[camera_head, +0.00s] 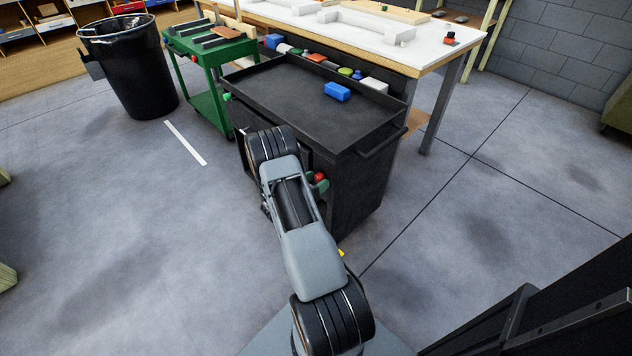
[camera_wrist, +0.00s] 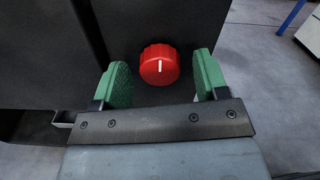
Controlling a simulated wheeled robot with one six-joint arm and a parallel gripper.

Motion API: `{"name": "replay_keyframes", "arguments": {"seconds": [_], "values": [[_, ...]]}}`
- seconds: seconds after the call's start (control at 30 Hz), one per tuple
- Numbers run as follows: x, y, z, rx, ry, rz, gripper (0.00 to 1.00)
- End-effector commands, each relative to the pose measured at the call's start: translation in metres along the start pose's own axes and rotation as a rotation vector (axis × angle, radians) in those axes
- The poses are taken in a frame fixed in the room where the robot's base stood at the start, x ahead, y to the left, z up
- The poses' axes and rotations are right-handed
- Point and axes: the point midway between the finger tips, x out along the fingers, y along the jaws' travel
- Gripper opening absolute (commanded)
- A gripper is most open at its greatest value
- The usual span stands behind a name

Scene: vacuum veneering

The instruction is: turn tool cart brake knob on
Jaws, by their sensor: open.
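The red brake knob (camera_wrist: 159,66) sits on the dark side of the tool cart. It has a ridged rim and a white mark that stands nearly upright in the wrist view. My gripper (camera_wrist: 163,80) is open, with one green finger pad on each side of the knob and a visible gap to both. I cannot tell how far the fingertips reach past the knob face. In the head view the knob (camera_head: 319,176) shows beside the green pad of my gripper (camera_head: 319,182), partly hidden by my arm. The black tool cart (camera_head: 300,95) stands in front of my arm.
A green cart (camera_head: 210,105) and a black bin (camera_head: 130,65) stand at the left. A white-topped workbench (camera_head: 340,37) is behind. The floor at right is clear.

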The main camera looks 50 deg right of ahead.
Motion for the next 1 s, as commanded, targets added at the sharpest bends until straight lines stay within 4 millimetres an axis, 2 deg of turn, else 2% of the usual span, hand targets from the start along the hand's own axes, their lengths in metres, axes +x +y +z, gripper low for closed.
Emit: {"name": "replay_keyframes", "arguments": {"seconds": [0.1, 0.6, 0.83, 1.0], "values": [[-0.0001, 0.0, 0.0, 0.0, 0.0, 0.0, 0.65], [-0.0003, 0.0, 0.0, 0.0, 0.0, 0.0, 0.18], [-0.0003, 0.0002, -0.001, 0.025, 0.0, 0.0, 0.18], [-0.0002, 0.0007, -0.0019, 0.108, -0.001, 0.0, 0.18]]}}
